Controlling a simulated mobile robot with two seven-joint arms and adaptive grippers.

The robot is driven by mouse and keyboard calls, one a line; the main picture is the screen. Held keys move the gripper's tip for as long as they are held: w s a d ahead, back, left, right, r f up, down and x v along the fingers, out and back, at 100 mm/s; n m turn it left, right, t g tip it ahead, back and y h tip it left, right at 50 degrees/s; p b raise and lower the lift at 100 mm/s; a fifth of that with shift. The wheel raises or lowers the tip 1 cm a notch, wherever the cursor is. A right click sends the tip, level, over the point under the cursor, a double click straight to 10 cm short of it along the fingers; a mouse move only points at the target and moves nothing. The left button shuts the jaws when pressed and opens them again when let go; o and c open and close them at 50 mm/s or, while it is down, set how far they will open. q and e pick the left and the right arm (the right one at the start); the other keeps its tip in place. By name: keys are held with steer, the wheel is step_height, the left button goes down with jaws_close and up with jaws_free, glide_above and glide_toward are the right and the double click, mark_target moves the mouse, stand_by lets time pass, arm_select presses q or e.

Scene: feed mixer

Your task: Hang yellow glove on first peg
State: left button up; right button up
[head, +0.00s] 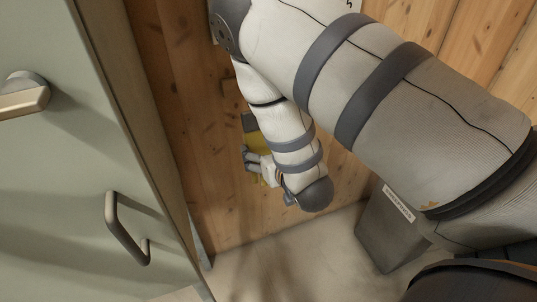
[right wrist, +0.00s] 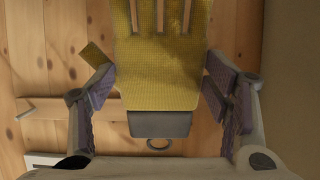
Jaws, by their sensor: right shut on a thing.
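The yellow glove (right wrist: 158,75) fills the middle of the right wrist view, with its grey cuff (right wrist: 160,124) and a ring (right wrist: 159,145) at the cuff end. My right gripper (right wrist: 161,88) has one finger on each side of the glove and is shut on it near the cuff. In the head view, my right gripper (head: 250,160) is close to the wooden wall, and only a little of the glove (head: 253,138) shows behind my arm. A small grey peg (right wrist: 26,113) sticks out on a wooden rail (right wrist: 60,105); I cannot tell which peg it is. My left gripper is not in view.
A green door or cabinet front (head: 60,190) with a handle (head: 125,230) stands at left in the head view. A grey labelled bin (head: 385,235) stands on the floor at right. A white-edged panel (right wrist: 42,160) shows at the wrist view's lower left.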

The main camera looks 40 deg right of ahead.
steer(key=shift+b+x, duration=0.5)
steer(key=shift+x, duration=0.9)
steer(key=shift+w+d+r+b, duration=0.1)
steer(key=shift+w+d+b, duration=0.1)
steer(key=shift+w, duration=0.45)
steer(key=shift+w+d+f+b, duration=0.15)
steer(key=shift+w+b, duration=0.1)
steer(key=shift+w, duration=0.4)
steer(key=shift+w+d+r+b, duration=0.15)
steer(key=shift+w+b, duration=0.05)
steer(key=shift+w, duration=0.45)
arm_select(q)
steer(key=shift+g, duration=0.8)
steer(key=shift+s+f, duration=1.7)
arm_select(e)
steer(key=shift+w+d+f, duration=0.1)
steer(key=shift+w+f, duration=0.2)
steer(key=shift+w, duration=0.3)
steer(key=o, duration=1.3)
steer(key=shift+c, duration=0.2)
